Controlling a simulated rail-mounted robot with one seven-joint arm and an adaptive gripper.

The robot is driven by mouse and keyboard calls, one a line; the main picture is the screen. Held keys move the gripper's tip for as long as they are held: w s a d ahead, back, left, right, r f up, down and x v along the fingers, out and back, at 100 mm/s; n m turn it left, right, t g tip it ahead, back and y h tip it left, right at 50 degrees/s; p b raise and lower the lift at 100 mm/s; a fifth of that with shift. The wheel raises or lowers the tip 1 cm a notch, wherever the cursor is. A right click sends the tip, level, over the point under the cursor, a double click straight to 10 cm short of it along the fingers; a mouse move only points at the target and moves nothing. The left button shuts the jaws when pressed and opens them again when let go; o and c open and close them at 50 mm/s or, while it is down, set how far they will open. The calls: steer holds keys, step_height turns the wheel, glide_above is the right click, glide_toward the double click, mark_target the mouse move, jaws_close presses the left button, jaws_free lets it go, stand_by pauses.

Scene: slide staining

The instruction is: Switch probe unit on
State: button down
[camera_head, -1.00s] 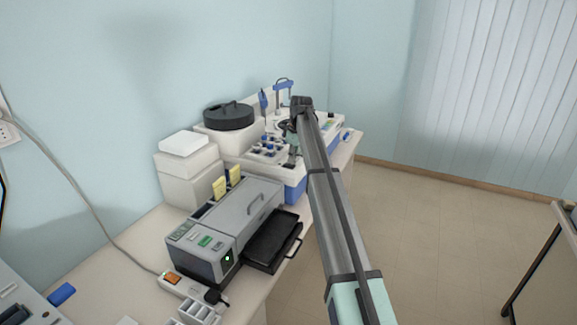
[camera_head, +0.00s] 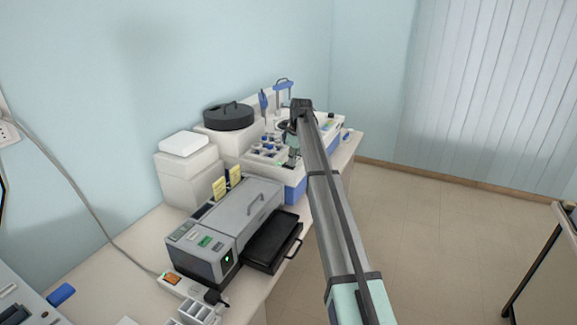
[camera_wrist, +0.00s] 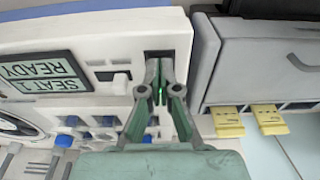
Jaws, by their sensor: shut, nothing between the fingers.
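The probe unit, as I take it, is the white and blue device (camera_head: 296,188) at the far end of the bench. In the wrist view its white panel (camera_wrist: 110,30) fills the upper left, with a display (camera_wrist: 45,75) reading "READY" and "SEAT 1" upside down. A dark rectangular recess, possibly the switch (camera_wrist: 158,55), lies at the tips of my gripper (camera_wrist: 159,68). The fingers are shut and empty, and they cover part of it. Whether they touch it, and the switch's position, I cannot tell.
A grey machine (camera_head: 225,225) with yellow tabs (camera_wrist: 228,122) and a black tray (camera_head: 272,243) stands close beside the unit. A black-lidded round vessel (camera_head: 229,117) and white boxes (camera_head: 188,170) stand behind. A power strip (camera_head: 180,285) with an orange switch lies in front.

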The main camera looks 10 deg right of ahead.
steer(key=shift+r+p, duration=1.2)
steer(key=shift+r, duration=2.25)
steer(key=shift+f, duration=0.1)
